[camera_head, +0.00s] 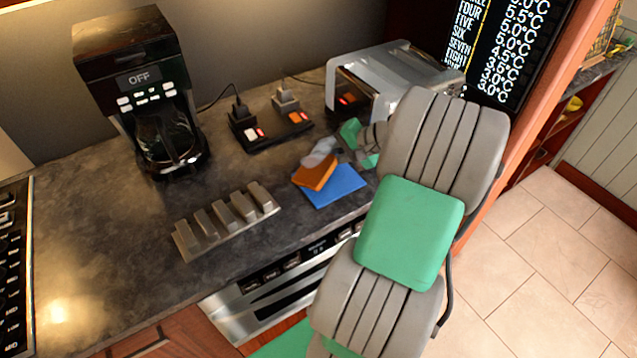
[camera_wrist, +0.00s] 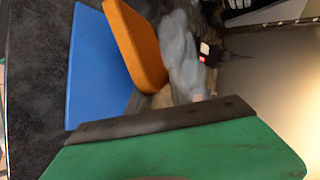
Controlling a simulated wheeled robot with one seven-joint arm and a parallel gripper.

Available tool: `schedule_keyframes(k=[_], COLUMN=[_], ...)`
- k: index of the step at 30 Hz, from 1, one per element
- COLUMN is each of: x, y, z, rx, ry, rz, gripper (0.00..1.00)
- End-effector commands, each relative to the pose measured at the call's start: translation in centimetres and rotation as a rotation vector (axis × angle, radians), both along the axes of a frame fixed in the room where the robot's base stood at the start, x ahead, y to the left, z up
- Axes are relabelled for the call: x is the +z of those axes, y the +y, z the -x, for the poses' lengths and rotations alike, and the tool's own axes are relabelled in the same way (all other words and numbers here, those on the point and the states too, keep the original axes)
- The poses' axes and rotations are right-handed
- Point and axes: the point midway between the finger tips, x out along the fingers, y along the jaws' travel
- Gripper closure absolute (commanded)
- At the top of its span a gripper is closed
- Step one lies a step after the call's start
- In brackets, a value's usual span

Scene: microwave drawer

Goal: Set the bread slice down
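The bread slice (camera_head: 314,174), orange-brown and flat, is tilted over the blue board (camera_head: 340,188) on the dark counter. In the wrist view the slice (camera_wrist: 137,45) stands at a slant beside the blue board (camera_wrist: 95,65). My gripper (camera_head: 320,158) is at the slice's upper edge and appears shut on it. One grey finger (camera_wrist: 182,55) shows against the slice in the wrist view; the other finger is hidden. The slice overlaps the board in the head view; whether its lower edge touches the board cannot be told.
A toaster (camera_head: 395,75) stands behind my arm. A coffee maker (camera_head: 145,95) and a grey slotted rack (camera_head: 225,220) stand further left. The counter's front edge is close to the board.

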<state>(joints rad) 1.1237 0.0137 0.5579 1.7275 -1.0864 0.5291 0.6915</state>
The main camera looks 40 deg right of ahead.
Motion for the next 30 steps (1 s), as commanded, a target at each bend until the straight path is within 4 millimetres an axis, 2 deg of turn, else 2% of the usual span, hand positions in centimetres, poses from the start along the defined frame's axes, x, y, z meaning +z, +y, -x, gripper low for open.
schedule_keyframes(k=[8, 22, 30], x=[0.4, 4.9, 5.2], y=[-0.1, -2.5, -2.9], z=[0.2, 4.5, 5.4], rx=[-0.001, -0.003, 0.0], ry=[0.0, 0.001, 0.0], rz=[0.001, -0.001, 0.0], gripper=[0.73, 0.73, 0.73])
